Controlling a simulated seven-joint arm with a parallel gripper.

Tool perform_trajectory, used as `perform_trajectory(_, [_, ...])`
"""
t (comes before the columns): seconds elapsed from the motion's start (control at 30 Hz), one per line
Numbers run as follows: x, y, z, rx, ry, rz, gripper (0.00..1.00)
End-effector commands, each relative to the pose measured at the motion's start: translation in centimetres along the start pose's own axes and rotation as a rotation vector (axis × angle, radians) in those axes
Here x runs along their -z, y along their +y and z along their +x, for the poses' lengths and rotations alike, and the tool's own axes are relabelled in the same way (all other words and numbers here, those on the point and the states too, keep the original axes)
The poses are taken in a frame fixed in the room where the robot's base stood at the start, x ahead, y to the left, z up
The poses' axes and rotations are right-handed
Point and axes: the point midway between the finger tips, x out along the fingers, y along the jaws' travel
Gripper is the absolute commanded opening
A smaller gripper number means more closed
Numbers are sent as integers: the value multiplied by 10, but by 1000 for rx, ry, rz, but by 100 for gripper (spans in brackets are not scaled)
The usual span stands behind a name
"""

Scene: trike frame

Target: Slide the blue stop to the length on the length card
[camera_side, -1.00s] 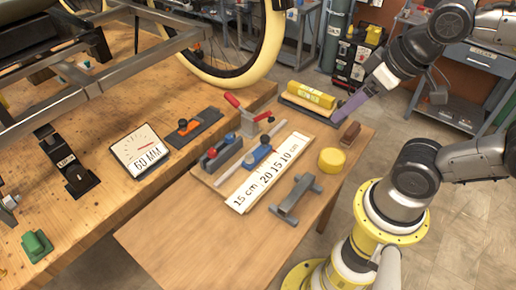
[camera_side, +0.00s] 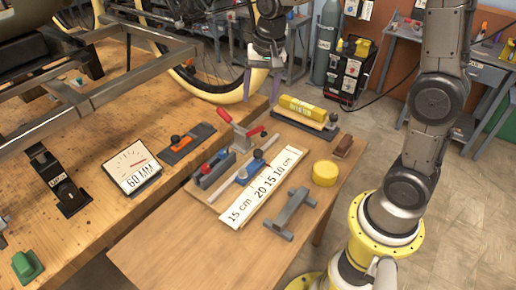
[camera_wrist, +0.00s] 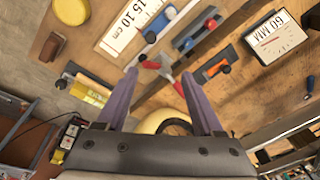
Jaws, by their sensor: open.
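The blue stop (camera_side: 247,170) sits on a thin rail beside the white length scale (camera_side: 268,186), which is marked 20, 15, 10 cm. In the wrist view the stop (camera_wrist: 160,22) is at the top, beside part of the scale (camera_wrist: 128,28). My gripper (camera_side: 261,92) is open and empty, its purple fingers pointing down beyond the red-handled clamp, well apart from the stop. In the wrist view its fingertips (camera_wrist: 159,74) are spread wide, with the red-handled clamp showing between and beyond them.
The red-handled clamp (camera_side: 240,132) stands behind the rail. The table's near part is clear.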

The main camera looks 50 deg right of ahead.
Motion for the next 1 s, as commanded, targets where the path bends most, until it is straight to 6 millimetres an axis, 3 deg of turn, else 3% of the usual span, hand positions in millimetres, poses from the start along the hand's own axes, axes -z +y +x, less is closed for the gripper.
perform_trajectory(0.03, [7,-2,18,-28,-27,12,69])
perform_trajectory(0.2, [15,0,60,-92,-90,27,69])
perform_trajectory(0.57, [11,9,97,-124,-123,35,69])
perform_trajectory(1.0, [0,19,180,-125,-124,34,69])
